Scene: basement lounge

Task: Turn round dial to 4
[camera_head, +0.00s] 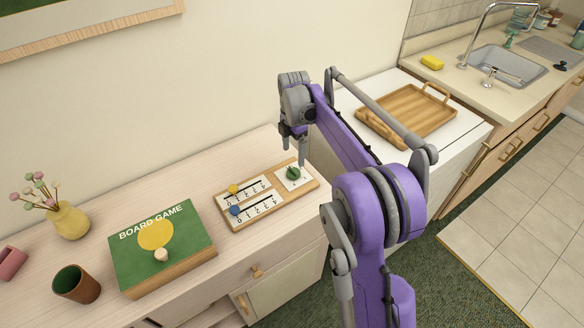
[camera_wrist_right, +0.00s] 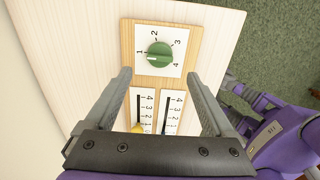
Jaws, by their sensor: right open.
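The round green dial (camera_head: 293,173) sits on a white plate at the right end of a wooden panel (camera_head: 249,220). In the right wrist view the dial (camera_wrist_right: 159,54) is ringed by the numbers 1 to 4. Its grip ridge lies roughly across the picture, with a pale mark on the left side near 1. My right gripper (camera_head: 293,135) hangs above the panel, close to the dial but apart from it. In the right wrist view the gripper (camera_wrist_right: 159,76) is open and empty, its fingers spread wide below the dial. My left gripper is out of view.
The panel also carries two sliders with a yellow knob (camera_head: 233,189) and a blue knob (camera_head: 235,210). A green board game box (camera_head: 190,232), brown cup (camera_head: 77,284) and yellow vase (camera_head: 70,221) stand left. A wooden tray (camera_head: 408,112) lies on the white unit at right.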

